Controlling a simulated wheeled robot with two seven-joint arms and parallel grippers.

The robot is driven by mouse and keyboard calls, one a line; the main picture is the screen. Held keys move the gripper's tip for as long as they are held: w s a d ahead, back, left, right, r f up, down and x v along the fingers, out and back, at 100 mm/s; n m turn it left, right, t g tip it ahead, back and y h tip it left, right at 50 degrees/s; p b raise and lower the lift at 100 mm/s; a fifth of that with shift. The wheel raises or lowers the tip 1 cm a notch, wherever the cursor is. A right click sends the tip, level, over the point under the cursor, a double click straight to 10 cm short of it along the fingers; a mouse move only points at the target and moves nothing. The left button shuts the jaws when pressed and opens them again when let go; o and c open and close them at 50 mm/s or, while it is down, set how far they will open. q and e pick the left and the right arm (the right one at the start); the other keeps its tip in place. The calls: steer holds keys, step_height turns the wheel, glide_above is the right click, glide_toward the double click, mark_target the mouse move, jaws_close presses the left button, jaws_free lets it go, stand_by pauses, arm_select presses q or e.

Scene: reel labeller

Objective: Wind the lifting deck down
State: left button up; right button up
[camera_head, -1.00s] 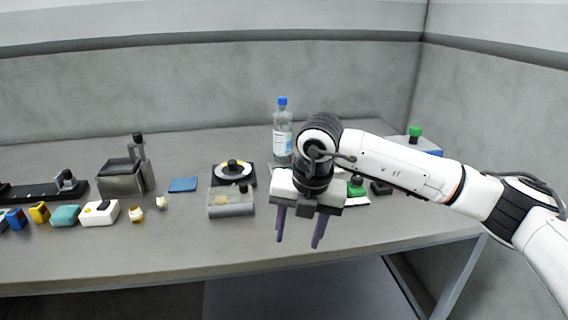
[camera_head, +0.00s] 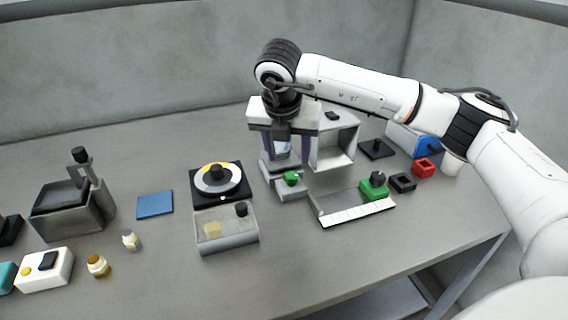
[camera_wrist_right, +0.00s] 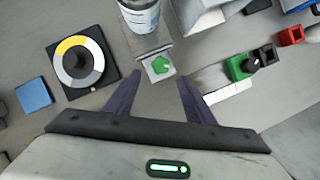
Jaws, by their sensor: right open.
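A small grey stand (camera_head: 289,192) with a green knob (camera_head: 291,179) on its front is at the middle of the bench; it looks like the lifting deck. A clear bottle with a blue-and-white label (camera_wrist_right: 140,14) stands just behind the knob and is mostly hidden by my gripper in the head view. My right gripper (camera_head: 286,165) is open, with its fingers pointing down at the stand. In the right wrist view the green knob (camera_wrist_right: 160,65) lies between and just beyond the two fingertips, with no contact visible. My left gripper is out of view.
Left of the stand are a dial with a yellow-and-white ring (camera_head: 218,179) and a clear-lidded box (camera_head: 226,230). Right are an open grey housing (camera_head: 335,150), a tray with a white strip (camera_head: 352,214), a green block with a black knob (camera_head: 374,187) and a red block (camera_head: 423,168).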

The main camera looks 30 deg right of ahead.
mark_target(291, 175)
steer(key=p+x, duration=0.1)
steer(key=x, duration=0.7)
steer(key=shift+s+f, duration=0.1)
steer(key=shift+f, duration=0.15)
steer(key=c, duration=1.1)
